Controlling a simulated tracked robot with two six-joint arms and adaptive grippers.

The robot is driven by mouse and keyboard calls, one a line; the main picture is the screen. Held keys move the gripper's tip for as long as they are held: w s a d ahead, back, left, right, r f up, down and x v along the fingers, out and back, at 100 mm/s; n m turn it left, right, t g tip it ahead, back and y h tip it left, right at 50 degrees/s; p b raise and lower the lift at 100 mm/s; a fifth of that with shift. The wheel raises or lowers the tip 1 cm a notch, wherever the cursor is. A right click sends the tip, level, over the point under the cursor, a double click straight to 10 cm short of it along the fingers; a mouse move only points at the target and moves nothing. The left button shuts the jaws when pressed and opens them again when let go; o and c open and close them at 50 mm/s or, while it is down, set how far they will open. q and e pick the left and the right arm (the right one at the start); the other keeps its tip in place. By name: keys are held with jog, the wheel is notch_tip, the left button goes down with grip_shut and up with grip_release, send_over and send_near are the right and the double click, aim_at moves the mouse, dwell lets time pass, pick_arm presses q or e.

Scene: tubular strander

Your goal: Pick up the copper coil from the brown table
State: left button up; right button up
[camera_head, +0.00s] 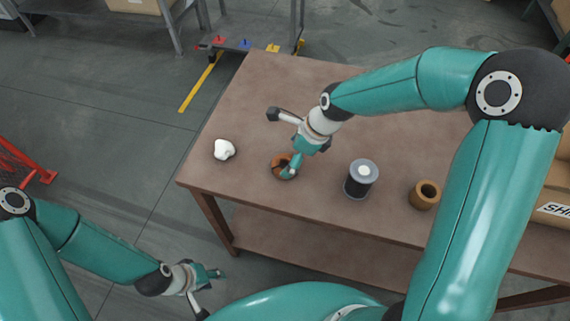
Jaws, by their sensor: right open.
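The copper coil (277,172), a small orange-brown ring with a dark middle, lies on the brown table (265,90) near its front left part. My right gripper (291,168) points down at the coil, and its teal fingers cover part of the coil's right side. It is open; whether the fingers touch the coil cannot be told. My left gripper (213,275) is low, in front of the table and below its top, away from the coil. Its fingers are too small to show whether they are open or shut.
A white lump (223,149) lies left of the coil. A dark spool with a grey top (360,180) and a brown hollow cylinder (425,195) stand to the right. A cardboard box (553,208) is at the right edge. The table's back left is clear.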

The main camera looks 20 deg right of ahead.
aim_at(281, 167)
jog(key=x, duration=0.4)
jog(key=shift+w+d+f+p, duration=0.15)
jog(key=shift+w+f+p, duration=0.15)
jog(key=shift+f, duration=0.15)
jog(key=c, duration=1.4)
jog(key=shift+r, duration=0.2)
